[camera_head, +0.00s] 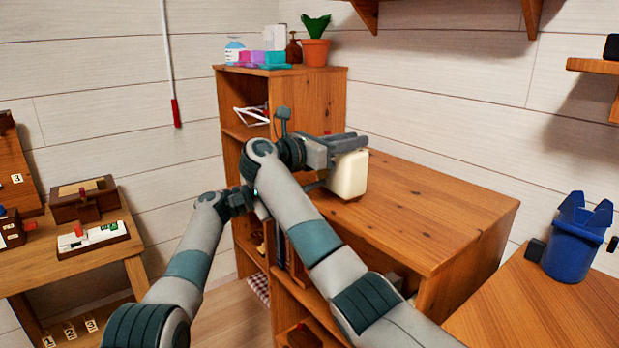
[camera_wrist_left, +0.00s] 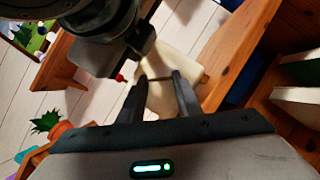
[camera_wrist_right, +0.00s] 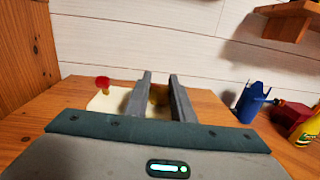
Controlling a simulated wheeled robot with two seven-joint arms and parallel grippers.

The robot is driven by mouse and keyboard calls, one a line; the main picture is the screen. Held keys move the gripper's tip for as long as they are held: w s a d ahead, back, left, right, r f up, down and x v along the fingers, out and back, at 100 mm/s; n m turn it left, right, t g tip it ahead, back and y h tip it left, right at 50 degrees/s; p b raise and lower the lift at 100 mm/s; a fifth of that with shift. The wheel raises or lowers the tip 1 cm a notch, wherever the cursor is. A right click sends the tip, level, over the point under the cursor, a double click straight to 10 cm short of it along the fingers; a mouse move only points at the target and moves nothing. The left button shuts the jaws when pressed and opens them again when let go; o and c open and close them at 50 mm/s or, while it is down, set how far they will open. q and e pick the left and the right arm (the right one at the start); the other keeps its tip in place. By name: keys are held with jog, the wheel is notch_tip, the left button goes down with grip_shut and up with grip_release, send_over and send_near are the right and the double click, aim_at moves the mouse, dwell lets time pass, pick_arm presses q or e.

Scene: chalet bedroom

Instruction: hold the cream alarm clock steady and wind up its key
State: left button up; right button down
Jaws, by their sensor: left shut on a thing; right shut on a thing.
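The cream alarm clock (camera_head: 348,175) stands on the wooden cabinet's top. It also shows in the left wrist view (camera_wrist_left: 178,62) and right wrist view (camera_wrist_right: 104,102), with a red knob (camera_wrist_right: 103,83) on top. My right gripper (camera_head: 348,140) is at the clock's upper part, its fingers shut on a small brass-coloured piece (camera_wrist_right: 158,96) that looks like the key, with cream body on both sides. My left gripper (camera_wrist_left: 162,80) is lower, its fingers shut on the cream body. In the head view my right arm hides most of the left gripper.
The cabinet top (camera_head: 440,205) is clear right of the clock. A taller shelf (camera_head: 290,90) behind carries a potted plant (camera_head: 315,45) and bottles. A blue bin (camera_head: 572,240) stands on the right-hand table. A side table with wooden boxes (camera_head: 85,200) is at the left.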

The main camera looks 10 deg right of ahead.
pick_arm(q)
jog(key=shift+w+r+m+g+y, duration=0.1)
jog(key=shift+m+g+y, duration=0.35)
jog(key=shift+m, duration=1.3)
jog(key=shift+s+r+m+y, duration=0.15)
jog(key=shift+m+y, duration=0.6)
jog(key=shift+m, duration=0.95)
jog(key=shift+w+r+m+g+y, duration=0.2)
jog(key=shift+m+y, duration=0.4)
jog(key=shift+m, duration=1.15)
jog(key=shift+a+f, duration=0.1)
jog(key=o, duration=1)
jog(key=shift+o, duration=0.2)
jog(key=shift+r, duration=0.2)
